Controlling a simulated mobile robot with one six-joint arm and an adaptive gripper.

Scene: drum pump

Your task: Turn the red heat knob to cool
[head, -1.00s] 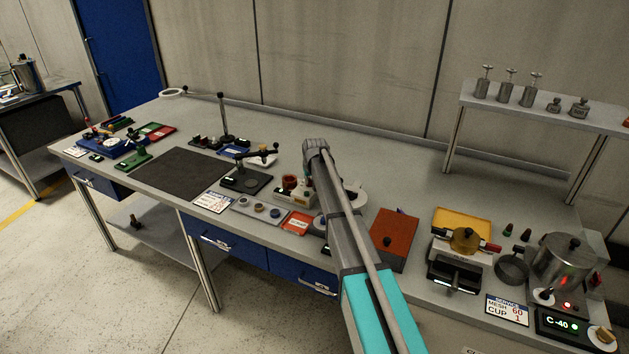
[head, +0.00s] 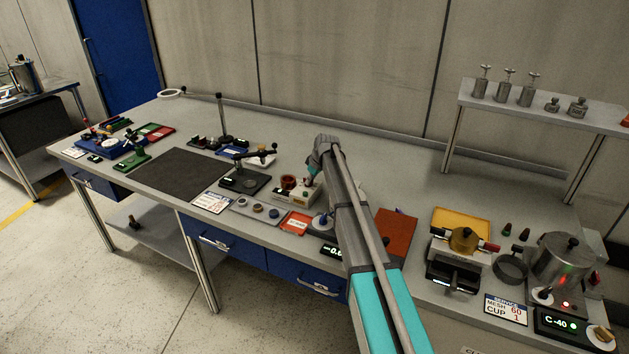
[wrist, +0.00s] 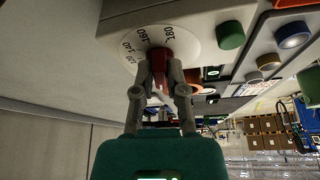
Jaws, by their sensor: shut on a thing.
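The red heat knob (wrist: 160,66) shows in the wrist view, in front of a round white dial (wrist: 190,44) with dark numbers around its rim, among them 140, 160 and 180. My gripper (wrist: 161,84) is shut on the knob, one finger on each side of it. The fingers hide part of the dial, and I cannot tell exactly which mark the knob points to. In the head view, my gripper (head: 312,174) is at the right end of a small cream-coloured unit (head: 295,194), and the knob is too small to make out there.
A red-brown board (head: 396,235) lies right of my arm. A tray of small round pieces (head: 258,211) and a dark mat (head: 180,172) lie to the left. In the wrist view, a green cap (wrist: 230,36) and a blue cap (wrist: 293,34) stand right of the dial.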

